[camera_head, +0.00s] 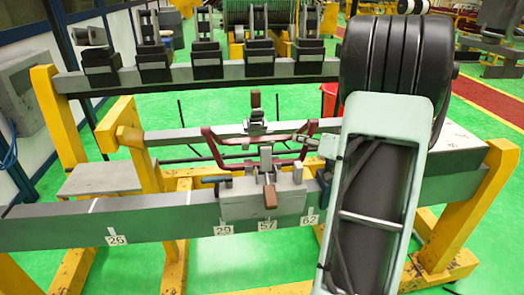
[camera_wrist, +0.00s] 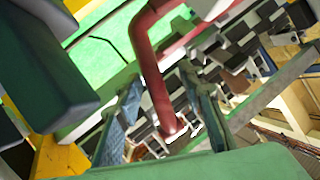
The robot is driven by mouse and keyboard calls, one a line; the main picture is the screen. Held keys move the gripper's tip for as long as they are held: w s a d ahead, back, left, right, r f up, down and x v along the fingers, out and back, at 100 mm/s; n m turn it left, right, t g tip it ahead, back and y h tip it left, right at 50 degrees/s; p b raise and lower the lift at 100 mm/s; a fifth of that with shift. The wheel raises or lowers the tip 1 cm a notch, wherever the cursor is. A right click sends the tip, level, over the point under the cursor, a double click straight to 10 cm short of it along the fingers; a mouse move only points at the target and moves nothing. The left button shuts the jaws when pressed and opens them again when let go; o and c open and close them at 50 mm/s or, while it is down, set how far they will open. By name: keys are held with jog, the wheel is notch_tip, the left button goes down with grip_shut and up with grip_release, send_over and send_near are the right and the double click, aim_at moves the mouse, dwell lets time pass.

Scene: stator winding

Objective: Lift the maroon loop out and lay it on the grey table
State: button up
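The maroon loop (camera_head: 213,148) is a bent, roughly six-sided ring. It sits level in the fixture between the front and rear grey beams, near the front clamp (camera_head: 267,165) and the rear clamp (camera_head: 256,118). My gripper (camera_head: 326,146) is at the loop's right end, partly hidden by my own arm. In the wrist view the maroon loop (camera_wrist: 155,80) passes between the two blue-grey fingers of my gripper (camera_wrist: 163,95). The fingers stand apart with gaps beside the loop. A grey tabletop (camera_head: 102,179) is at the left, and another grey surface (camera_head: 455,147) is at the right.
The front beam (camera_head: 165,222) carries number labels and crosses below the loop. A rear beam (camera_head: 200,73) bears several black blocks. Yellow posts (camera_head: 55,115) stand at the left. A red bin (camera_head: 329,98) is behind my arm. The left tabletop is clear.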

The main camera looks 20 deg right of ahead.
jog(key=shift+c, duration=0.4)
grip_shut()
jog(key=shift+r, duration=0.1)
